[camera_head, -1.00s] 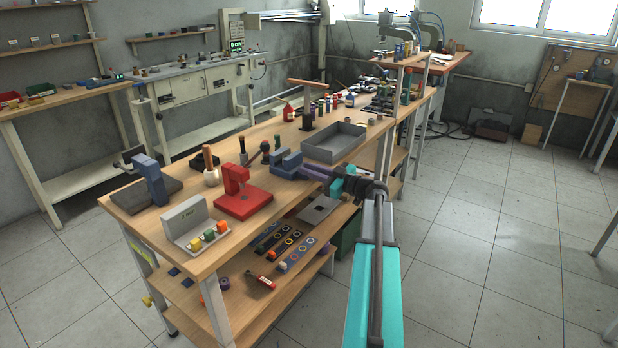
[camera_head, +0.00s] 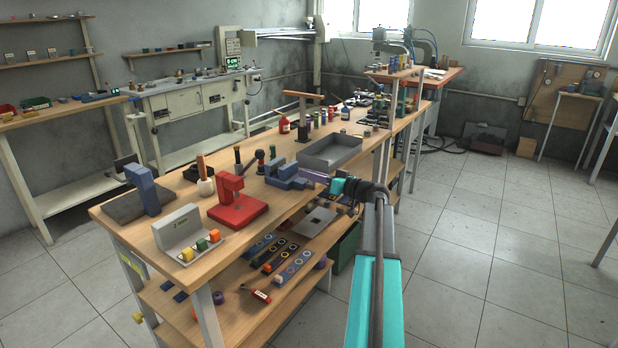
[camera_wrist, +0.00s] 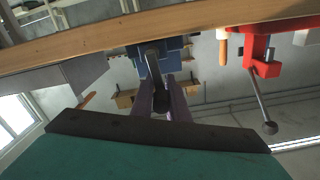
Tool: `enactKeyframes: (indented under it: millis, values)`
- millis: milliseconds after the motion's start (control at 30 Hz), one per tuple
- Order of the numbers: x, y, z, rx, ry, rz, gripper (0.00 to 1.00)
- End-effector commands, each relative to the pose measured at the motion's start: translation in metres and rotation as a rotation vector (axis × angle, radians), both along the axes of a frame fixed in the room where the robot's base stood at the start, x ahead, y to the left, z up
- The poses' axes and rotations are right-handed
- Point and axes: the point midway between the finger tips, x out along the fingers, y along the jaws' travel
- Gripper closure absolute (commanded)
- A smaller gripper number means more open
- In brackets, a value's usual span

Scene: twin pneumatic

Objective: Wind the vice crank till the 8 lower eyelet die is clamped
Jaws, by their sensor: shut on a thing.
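The blue vice (camera_head: 284,172) stands on the workbench near its front edge, between the red press and the grey tray. In the wrist view the vice (camera_wrist: 172,50) is at top centre, with its grey crank bar (camera_wrist: 152,62) running toward me to a dark knob (camera_wrist: 160,101). My gripper (camera_wrist: 160,84) has its purple fingers on either side of the crank end and is shut on it. In the head view my gripper (camera_head: 316,176) is at the vice's right side, partly hidden by my wrist. I cannot make out the 8 lower eyelet die in the jaws.
The red press (camera_head: 234,200) stands left of the vice; its ball-ended lever (camera_wrist: 258,95) shows in the wrist view. The grey tray (camera_head: 330,154) is close behind my gripper. The lower shelf (camera_head: 225,318) holds strips of rings.

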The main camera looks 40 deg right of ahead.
Motion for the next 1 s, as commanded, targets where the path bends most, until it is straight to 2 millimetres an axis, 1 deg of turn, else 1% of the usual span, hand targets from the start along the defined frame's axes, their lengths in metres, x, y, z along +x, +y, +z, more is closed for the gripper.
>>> enactKeyframes:
  millis: [33, 367, 400, 500, 833, 1000]
  values:
    - [-0.0008, 0.0009, -0.0023, 0.005, 0.004, 0.003, 1.00]
    - [-0.0009, 0.0012, -0.0022, 0.006, 0.004, 0.004, 1.00]
    - [-0.0009, 0.0012, -0.0022, 0.006, 0.004, 0.004, 0.82]
    - [-0.0008, 0.0010, -0.0017, 0.006, 0.004, 0.004, 0.68]
    - [-0.0011, 0.0000, -0.0006, 0.005, 0.002, 0.001, 0.68]
    - [-0.0089, -0.0017, -0.0005, 0.005, 0.002, 0.001, 0.68]
